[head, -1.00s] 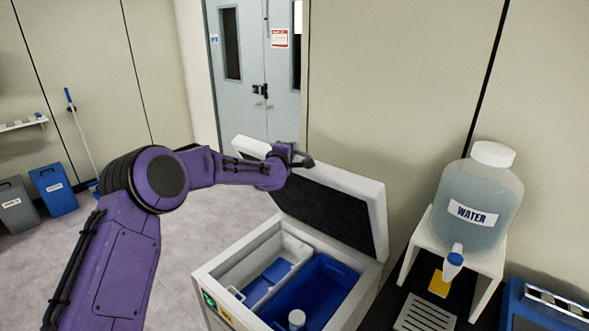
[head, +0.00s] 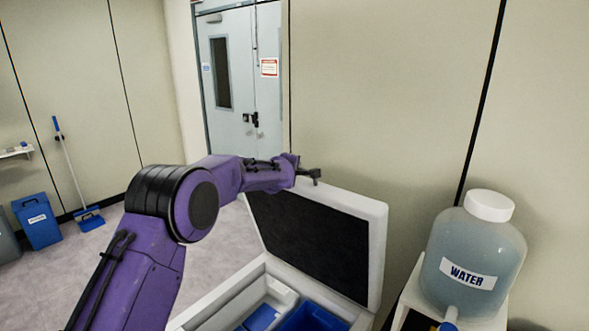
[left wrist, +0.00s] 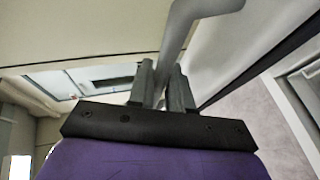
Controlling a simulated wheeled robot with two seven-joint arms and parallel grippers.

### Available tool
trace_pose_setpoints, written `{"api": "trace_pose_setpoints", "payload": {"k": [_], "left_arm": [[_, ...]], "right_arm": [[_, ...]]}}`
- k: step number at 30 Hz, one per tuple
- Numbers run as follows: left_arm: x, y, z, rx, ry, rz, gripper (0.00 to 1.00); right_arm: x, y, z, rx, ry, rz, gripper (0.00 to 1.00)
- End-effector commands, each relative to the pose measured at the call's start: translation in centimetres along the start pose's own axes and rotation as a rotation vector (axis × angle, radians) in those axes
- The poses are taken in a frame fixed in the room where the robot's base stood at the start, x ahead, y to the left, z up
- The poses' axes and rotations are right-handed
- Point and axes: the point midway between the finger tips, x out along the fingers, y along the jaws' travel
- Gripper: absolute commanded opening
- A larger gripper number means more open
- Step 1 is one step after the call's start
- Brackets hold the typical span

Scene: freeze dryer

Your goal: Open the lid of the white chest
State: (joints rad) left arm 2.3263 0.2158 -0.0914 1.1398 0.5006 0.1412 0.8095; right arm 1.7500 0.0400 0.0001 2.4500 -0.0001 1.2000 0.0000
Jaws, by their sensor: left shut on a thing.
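The white chest (head: 215,297) stands at the bottom centre of the head view, cut off by the lower edge. Its lid (head: 374,255) is raised and stands steeply up at the back, with its dark inner panel facing me. My left gripper (head: 312,176) is at the lid's top edge. In the left wrist view, the left gripper (left wrist: 162,82) is shut on a grey curved bar (left wrist: 187,28), which looks like the lid's handle. The bar's join to the lid is not clear. My right gripper is not in view.
A white tub (head: 270,294) and a blue tub (head: 312,318) show inside the chest. A water jug (head: 474,262) stands on a white stand close to the right. A blue bin (head: 38,222) and a broom are far left. Open floor lies left of the chest.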

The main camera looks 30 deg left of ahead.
Motion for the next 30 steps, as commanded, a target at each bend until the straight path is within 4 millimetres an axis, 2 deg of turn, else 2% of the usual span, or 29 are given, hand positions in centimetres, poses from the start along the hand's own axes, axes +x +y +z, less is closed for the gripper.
{"api": "trace_pose_setpoints", "payload": {"k": [2,3,5,13,17,20,24,30], "left_arm": [[0.1,0.2,0.0,0.000,0.001,0.003,0.00],[0.1,0.2,0.1,0.000,0.000,0.003,0.22],[0.1,0.2,0.2,0.001,-0.001,0.003,0.40],[0.1,0.1,0.3,0.001,-0.004,0.001,0.40],[-0.8,0.0,0.3,0.000,-0.004,0.003,0.40],[-2.6,-0.2,0.3,-0.002,-0.003,0.005,0.40],[-6.0,-0.2,0.1,-0.001,-0.001,0.006,0.40],[-9.7,0.0,-0.1,0.000,0.001,0.006,0.40]], "right_arm": [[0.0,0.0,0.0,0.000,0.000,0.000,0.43],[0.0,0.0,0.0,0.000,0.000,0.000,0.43],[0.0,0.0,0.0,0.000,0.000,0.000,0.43],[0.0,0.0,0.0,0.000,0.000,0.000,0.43],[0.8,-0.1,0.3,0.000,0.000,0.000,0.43],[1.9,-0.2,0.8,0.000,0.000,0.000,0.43],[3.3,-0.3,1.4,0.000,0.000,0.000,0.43],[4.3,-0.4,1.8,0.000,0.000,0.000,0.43]]}}
